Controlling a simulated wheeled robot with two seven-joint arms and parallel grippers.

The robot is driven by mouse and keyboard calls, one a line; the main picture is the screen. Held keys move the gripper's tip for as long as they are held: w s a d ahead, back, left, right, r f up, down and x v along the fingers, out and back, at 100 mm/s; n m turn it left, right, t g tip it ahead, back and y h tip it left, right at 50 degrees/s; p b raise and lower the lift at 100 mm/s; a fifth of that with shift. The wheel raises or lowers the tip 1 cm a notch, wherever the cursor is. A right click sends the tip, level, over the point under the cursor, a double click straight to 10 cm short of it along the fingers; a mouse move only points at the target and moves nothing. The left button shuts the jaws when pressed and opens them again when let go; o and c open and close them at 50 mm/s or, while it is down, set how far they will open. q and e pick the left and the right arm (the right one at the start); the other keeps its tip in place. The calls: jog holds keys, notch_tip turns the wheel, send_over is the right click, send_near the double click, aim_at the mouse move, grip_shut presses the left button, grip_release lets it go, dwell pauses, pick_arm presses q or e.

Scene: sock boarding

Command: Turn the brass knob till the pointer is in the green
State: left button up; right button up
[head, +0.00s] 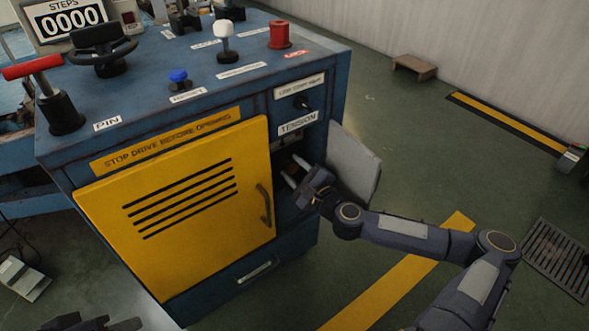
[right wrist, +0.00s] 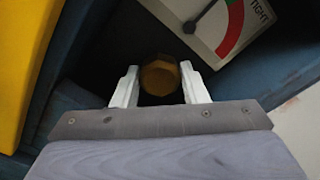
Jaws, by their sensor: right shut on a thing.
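The brass knob (right wrist: 160,77) sits in the right wrist view inside a dark recess. My right gripper (right wrist: 159,70) is shut on it, one pale finger on each side. In the head view my right gripper (head: 290,171) reaches into the opening under the TENSION label (head: 297,123), and the knob is mostly hidden there. A white dial (right wrist: 207,30) lies just above and right of the knob. Its dark pointer (right wrist: 203,13) slants up and right. The pointer's tip is too unclear to place. A dark part of my left arm shows at the bottom left edge.
An open grey flap (head: 353,165) stands right of the opening, close to my right wrist. The yellow door (head: 180,205) is shut on the left. Knobs and levers stand on the blue cabinet top (head: 150,75). The floor at right is mostly free.

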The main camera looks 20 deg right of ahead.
jog(key=shift+f, duration=0.1)
jog(key=o, duration=1)
jog(key=shift+c, duration=0.2)
jog(key=p+v, duration=0.2)
jog(key=v, duration=0.6)
